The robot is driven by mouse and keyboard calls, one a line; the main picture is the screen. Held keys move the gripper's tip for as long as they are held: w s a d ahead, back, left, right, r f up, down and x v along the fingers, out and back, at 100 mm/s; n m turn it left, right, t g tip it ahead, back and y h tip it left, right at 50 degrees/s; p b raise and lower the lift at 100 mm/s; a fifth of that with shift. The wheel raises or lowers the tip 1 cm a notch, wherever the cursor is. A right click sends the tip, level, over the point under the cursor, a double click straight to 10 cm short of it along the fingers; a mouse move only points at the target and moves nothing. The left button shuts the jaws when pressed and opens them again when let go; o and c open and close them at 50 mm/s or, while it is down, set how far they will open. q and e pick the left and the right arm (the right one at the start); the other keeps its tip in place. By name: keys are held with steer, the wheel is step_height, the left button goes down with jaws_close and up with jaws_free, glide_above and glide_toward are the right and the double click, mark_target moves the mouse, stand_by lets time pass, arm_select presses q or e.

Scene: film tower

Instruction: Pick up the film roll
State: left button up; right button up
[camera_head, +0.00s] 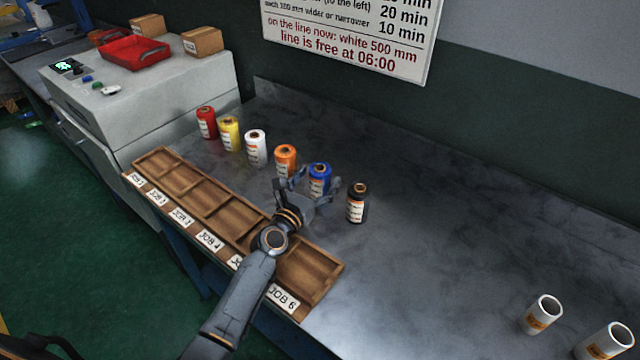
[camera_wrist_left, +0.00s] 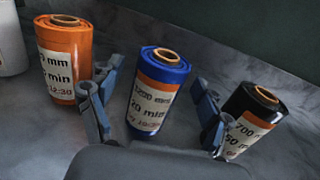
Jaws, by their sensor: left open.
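Several film rolls stand upright in a row on the grey table: red (camera_head: 206,122), yellow (camera_head: 230,133), white (camera_head: 255,148), orange (camera_head: 285,159), blue (camera_head: 319,179) and black (camera_head: 357,203). My left gripper (camera_head: 312,190) is open at the blue roll, with its fingers apart on either side. In the left wrist view, the blue roll (camera_wrist_left: 158,92) stands between the two open fingers, with the orange roll (camera_wrist_left: 66,58) outside the left finger and the black roll (camera_wrist_left: 250,120) outside the right. I cannot tell whether the fingers touch any roll. My right gripper is not in view.
A wooden tray (camera_head: 322,268) with job-labelled compartments lies along the table's front edge, under my left arm. White cores (camera_head: 543,314) stand at the lower right. A grey machine (camera_head: 150,105) with a red tray (camera_head: 135,53) is at the left. The table's right middle is clear.

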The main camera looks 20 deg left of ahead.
mark_target(320, 169)
arm_select(q)
steer(key=shift+w+d, duration=0.1)
steer(key=shift+w, duration=0.65)
steer(key=c, duration=1.4)
steer(key=shift+r, duration=0.15)
steer(key=shift+r, duration=0.25)
steer(key=r+p, duration=0.3)
steer(key=shift+s+r, duration=0.2)
steer(key=shift+r, duration=0.05)
steer(key=s+a+r+p, duration=0.1)
steer(key=s+r, duration=0.2)
steer(key=s, duration=0.1)
steer(key=s+a+r+p, duration=0.1)
steer(key=s+r, duration=0.2)
steer(key=s, duration=0.2)
steer(key=s+a+r+p, duration=0.1)
steer(key=s+r, duration=0.2)
steer(key=s, duration=0.1)
steer(key=shift+s+a+p, duration=0.15)
steer(key=shift+a+p, duration=0.05)
steer(key=shift+p, duration=0.1)
